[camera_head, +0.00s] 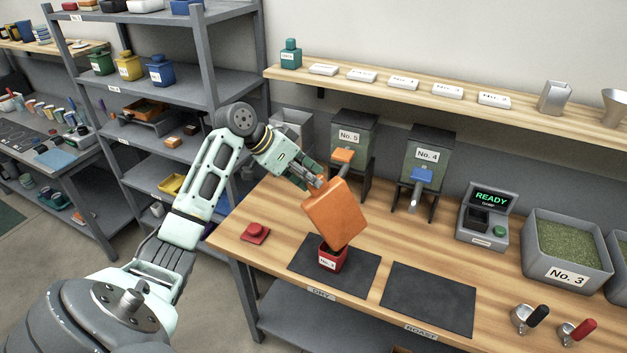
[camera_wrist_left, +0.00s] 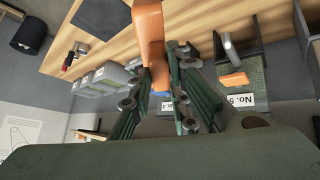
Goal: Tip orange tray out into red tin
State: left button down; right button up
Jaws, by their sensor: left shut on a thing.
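My left gripper (camera_head: 314,182) is shut on the orange tray (camera_head: 338,214) and holds it steeply tilted above the bench. In the left wrist view the orange tray (camera_wrist_left: 149,40) is between the fingers of my left gripper (camera_wrist_left: 160,88). The red tin (camera_head: 333,259) stands upright on the left dark mat, directly below the tray's lower edge. The tray hides the back of the tin's opening, and I cannot see whether anything falls from the tray. My right gripper does not show.
The tin's dark mat (camera_head: 308,266) lies beside a second, empty mat (camera_head: 430,297). A red lid-like piece (camera_head: 255,232) lies left. Hoppers No. 5 (camera_head: 350,136) and No. 4 (camera_head: 428,154) stand behind. A display unit (camera_head: 487,213) and grey bin No. 3 (camera_head: 568,248) are right.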

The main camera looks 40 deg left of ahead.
pick_arm(q)
jog(key=w+a+f+n+h+b, duration=0.1)
jog(key=w+a+h, duration=0.1)
jog(key=a, duration=0.4)
jog(key=shift+w+a+f+g+h+b, duration=0.3)
jog(key=shift+w+f+g+b, duration=0.1)
jog(key=shift+w, duration=0.1)
jog(key=shift+r, duration=0.15)
dwell(1.3)
notch_tip(320, 180, up, 3)
jog(key=shift+f+p, duration=0.1)
jog(key=shift+p, duration=0.8)
jog(key=shift+f, duration=0.1)
